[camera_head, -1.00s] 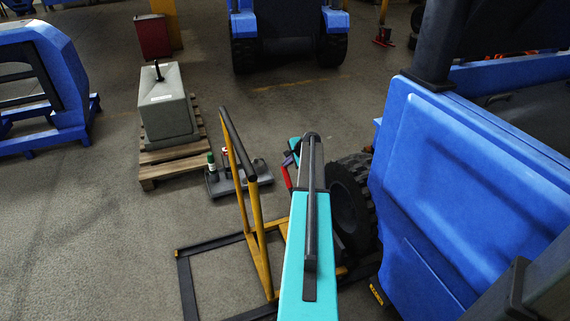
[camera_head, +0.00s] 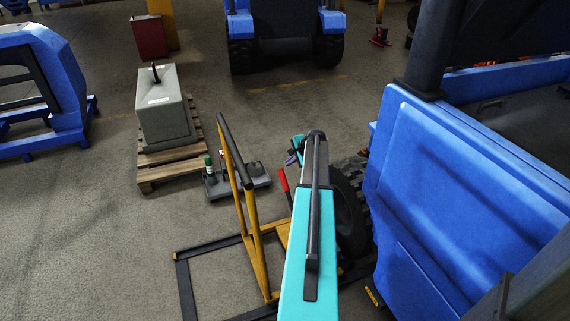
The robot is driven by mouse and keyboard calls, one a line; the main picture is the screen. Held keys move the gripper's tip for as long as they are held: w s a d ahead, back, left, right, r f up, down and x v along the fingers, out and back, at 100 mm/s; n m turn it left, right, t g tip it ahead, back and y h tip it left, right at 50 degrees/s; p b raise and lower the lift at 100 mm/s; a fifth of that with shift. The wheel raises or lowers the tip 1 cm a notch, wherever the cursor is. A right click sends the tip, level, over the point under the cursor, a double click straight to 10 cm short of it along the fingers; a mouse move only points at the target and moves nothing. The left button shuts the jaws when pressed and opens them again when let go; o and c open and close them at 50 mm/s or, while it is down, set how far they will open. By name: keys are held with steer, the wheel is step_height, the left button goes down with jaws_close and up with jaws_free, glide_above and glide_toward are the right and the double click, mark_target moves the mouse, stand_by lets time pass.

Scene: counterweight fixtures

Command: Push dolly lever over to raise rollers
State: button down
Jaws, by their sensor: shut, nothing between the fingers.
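The wheel dolly (camera_head: 256,260) is a yellow and black floor frame with an upright push handle (camera_head: 232,150), beside the tyre (camera_head: 350,206) of the blue vehicle. Its red lever (camera_head: 284,181) sticks up just left of my teal arm. The lever's lower end and the rollers are hidden behind the arm. My gripper (camera_head: 291,159) shows only as a small purplish piece past the arm's far end. It is shut and empty, close above and beyond the lever's tip in the picture. I cannot tell whether they touch.
A grey counterweight block (camera_head: 165,108) stands on a wooden pallet (camera_head: 168,174) at left. A low grey tray (camera_head: 238,181) with small items lies past the dolly handle. The vehicle's blue body (camera_head: 440,200) blocks the right.

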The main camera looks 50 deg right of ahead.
steer(key=v, duration=0.7)
steer(key=shift+p, duration=0.45)
